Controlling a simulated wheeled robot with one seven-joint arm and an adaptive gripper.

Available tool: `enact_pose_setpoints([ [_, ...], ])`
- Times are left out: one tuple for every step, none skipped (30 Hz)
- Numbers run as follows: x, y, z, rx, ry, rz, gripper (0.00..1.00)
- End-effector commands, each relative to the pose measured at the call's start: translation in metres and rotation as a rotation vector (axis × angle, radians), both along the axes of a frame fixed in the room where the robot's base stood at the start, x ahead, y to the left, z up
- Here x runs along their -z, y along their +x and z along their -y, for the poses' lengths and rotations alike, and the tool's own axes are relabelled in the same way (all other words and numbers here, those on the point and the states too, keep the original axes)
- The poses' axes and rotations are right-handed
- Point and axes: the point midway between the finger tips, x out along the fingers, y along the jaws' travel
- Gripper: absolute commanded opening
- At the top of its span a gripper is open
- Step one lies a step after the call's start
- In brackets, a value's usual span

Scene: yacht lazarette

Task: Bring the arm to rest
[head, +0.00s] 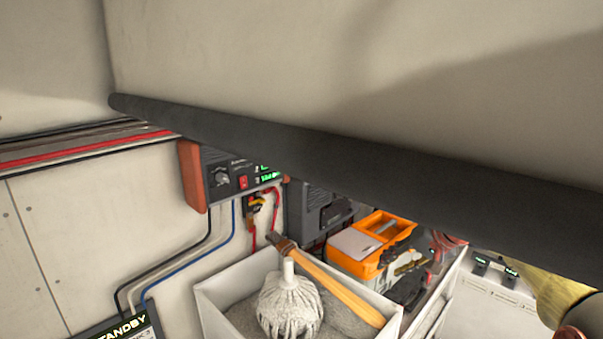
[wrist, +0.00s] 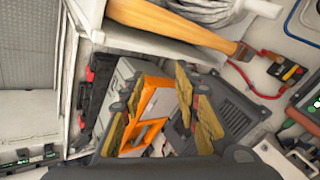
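My gripper (wrist: 160,85) shows in the wrist view with its two yellow-padded fingers spread apart. It is open, and I see nothing held between the pads. Behind the gap, an orange toolbox (wrist: 155,97) fills the view; how far it is from the fingertips I cannot tell. In the head view I cannot make out my gripper for certain.
In the head view, a white bin (head: 225,293) holds a mop head (head: 290,303) and a wooden-handled brush (head: 335,287). The orange toolbox (head: 350,243) stands behind it. A dark padded bar (head: 330,150) crosses above. A control box (head: 225,178) hangs on the wall.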

Motion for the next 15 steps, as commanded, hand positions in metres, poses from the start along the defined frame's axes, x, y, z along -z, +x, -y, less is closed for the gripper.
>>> enact_pose_setpoints([
  [0.017,-0.03,-0.006,0.002,-0.037,-0.038,0.31],
  [0.026,-0.047,-0.009,0.005,-0.062,-0.06,0.31],
  [0.036,-0.069,-0.012,0.005,-0.094,-0.085,0.31],
  [0.043,-0.086,-0.014,0.006,-0.119,-0.101,0.31],
  [0.05,-0.102,-0.016,0.004,-0.144,-0.115,0.31],
  [0.061,-0.124,-0.019,0.002,-0.178,-0.132,0.31],
  [0.067,-0.14,-0.021,-0.001,-0.202,-0.141,0.31],
  [0.074,-0.155,-0.022,-0.004,-0.227,-0.149,0.31],
  [0.082,-0.175,-0.025,-0.01,-0.258,-0.157,0.31],
  [0.089,-0.19,-0.026,-0.015,-0.282,-0.162,0.31],
  [0.096,-0.204,-0.027,-0.021,-0.305,-0.164,0.31],
  [0.105,-0.223,-0.029,-0.03,-0.335,-0.166,0.31],
  [0.111,-0.236,-0.03,-0.037,-0.358,-0.166,0.31],
  [0.117,-0.249,-0.031,-0.044,-0.38,-0.164,0.31],
  [0.126,-0.265,-0.032,-0.056,-0.409,-0.158,0.31],
])
